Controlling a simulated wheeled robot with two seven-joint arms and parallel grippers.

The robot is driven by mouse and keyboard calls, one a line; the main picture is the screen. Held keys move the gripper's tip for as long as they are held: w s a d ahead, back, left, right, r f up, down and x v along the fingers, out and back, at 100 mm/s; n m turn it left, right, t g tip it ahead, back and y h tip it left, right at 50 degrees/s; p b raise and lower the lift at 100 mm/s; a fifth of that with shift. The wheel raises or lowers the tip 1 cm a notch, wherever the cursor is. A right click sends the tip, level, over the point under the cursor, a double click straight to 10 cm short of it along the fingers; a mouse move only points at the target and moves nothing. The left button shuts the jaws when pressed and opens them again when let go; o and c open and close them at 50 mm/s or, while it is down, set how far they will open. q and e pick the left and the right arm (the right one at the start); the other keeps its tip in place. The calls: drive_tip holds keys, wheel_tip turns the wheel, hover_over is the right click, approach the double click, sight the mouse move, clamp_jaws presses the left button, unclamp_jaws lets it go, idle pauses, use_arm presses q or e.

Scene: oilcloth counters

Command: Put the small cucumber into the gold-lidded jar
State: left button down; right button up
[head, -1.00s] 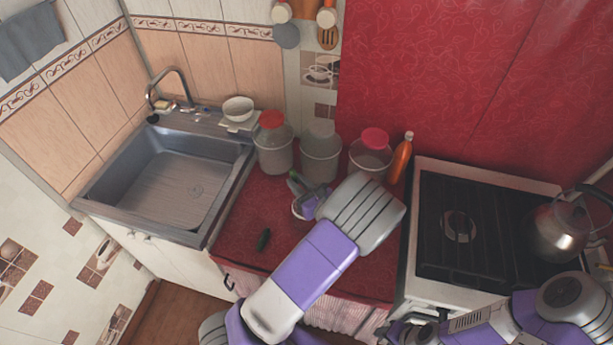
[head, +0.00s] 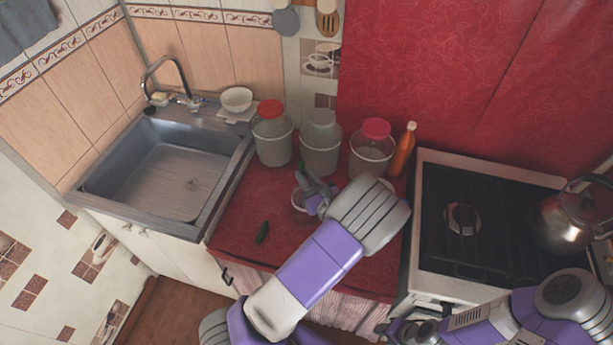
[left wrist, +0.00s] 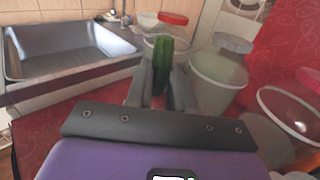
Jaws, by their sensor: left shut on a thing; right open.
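My left gripper (head: 305,176) is shut on a green cucumber, which stands nearly upright between the fingers in the left wrist view (left wrist: 162,64). It is held above the red counter. Another dark green cucumber (head: 262,232) lies on the counter, left of the gripper. I cannot tell which cucumber is smaller. A pale round vessel (head: 298,206) shows partly behind and below the left gripper, mostly hidden. No lid is clearly gold: the back jars are a red-lidded jar (head: 273,145), a grey-lidded jar (head: 319,155) and a pinkish-red-lidded jar (head: 371,160). My right gripper (head: 392,330) is open, low near the stove front.
A steel sink (head: 165,175) is on the left, with a white bowl (head: 236,99) at its back corner. An orange bottle (head: 402,150) stands beside the jars. The stove (head: 490,215) with a kettle (head: 563,218) is on the right.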

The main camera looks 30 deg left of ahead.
use_arm(q)
drive_tip(key=shift+f+b, duration=1.55)
drive_tip(key=shift+f, duration=0.9)
drive_tip(key=c, duration=0.9)
unclamp_jaws()
drive_tip(key=v, duration=0.7)
drive_tip(key=shift+s+d+p, duration=0.2)
drive_tip(key=shift+d+p, duration=0.05)
drive_tip(key=shift+p, duration=0.05)
